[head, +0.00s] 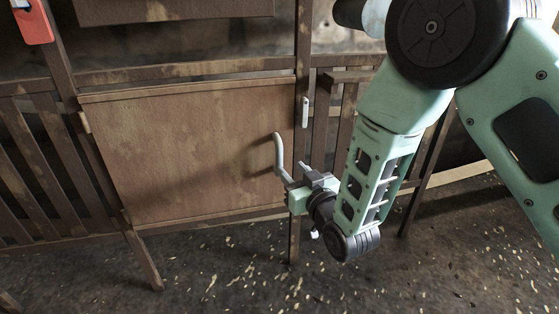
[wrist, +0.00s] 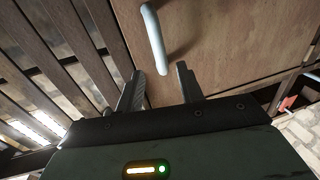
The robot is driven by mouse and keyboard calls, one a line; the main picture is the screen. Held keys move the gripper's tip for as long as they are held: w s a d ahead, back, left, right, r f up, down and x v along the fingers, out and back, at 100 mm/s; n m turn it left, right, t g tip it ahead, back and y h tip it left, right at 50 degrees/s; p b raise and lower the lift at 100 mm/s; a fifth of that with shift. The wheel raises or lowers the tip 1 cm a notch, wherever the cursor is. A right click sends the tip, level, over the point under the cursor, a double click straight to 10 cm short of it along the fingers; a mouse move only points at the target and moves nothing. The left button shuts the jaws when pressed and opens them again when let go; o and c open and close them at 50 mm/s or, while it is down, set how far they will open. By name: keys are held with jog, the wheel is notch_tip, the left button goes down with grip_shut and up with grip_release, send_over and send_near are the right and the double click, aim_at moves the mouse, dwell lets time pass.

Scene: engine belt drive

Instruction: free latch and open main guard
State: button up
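The main guard (head: 190,150) is a brown wooden panel that sits in its frame and looks closed. A pale grey bar handle (head: 279,155) stands near its right edge. A small white latch piece (head: 305,112) stands upright on the right post, above and right of the handle. My gripper (head: 290,184) is at the handle's lower end. In the wrist view, my gripper (wrist: 160,76) is open, its two dark fingers apart. The handle (wrist: 154,38) runs toward the gap between the fingertips on the guard (wrist: 215,45). Contact cannot be told.
Slatted wooden fencing flanks the guard on the left (head: 40,165) and right (head: 345,125). A red tag-like part (head: 34,22) hangs at the upper left. The dark floor in front is open, with scattered pale flecks.

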aim_at(281, 158)
jog(key=b+x, duration=0.2)
jog(key=x, duration=0.6)
jog(key=shift+w+a, duration=0.1)
grip_shut()
